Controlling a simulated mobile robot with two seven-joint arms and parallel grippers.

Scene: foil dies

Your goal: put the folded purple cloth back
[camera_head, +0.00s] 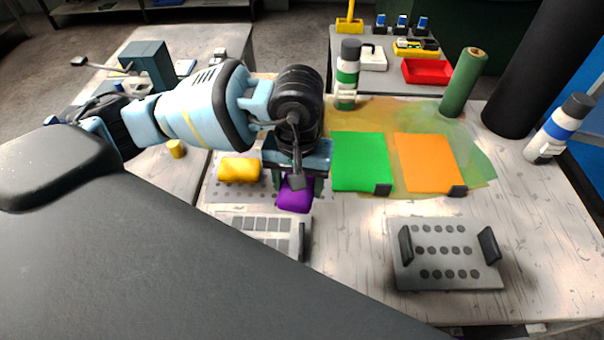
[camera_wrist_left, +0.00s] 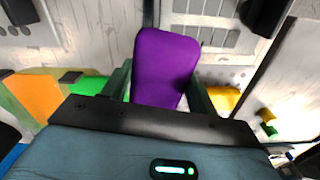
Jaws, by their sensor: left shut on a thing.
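The folded purple cloth (camera_head: 295,194) is between the fingers of my left gripper (camera_head: 298,180), just below the wrist in the head view. In the left wrist view the cloth (camera_wrist_left: 166,66) fills the space between the two dark green fingers of the gripper (camera_wrist_left: 160,85), which is shut on it. A yellow folded cloth (camera_head: 239,169) lies on a grey perforated plate (camera_head: 222,193) to the left of the purple one. How far the purple cloth is above the surface is hard to tell. My right gripper is not in view.
Green (camera_head: 361,161) and orange (camera_head: 426,162) sheets lie on a stained mat to the right. A slotted tray (camera_head: 262,226) is close in front of the gripper. A plate with two black handles (camera_head: 445,254) stands at front right. Bottles (camera_head: 347,76) stand behind.

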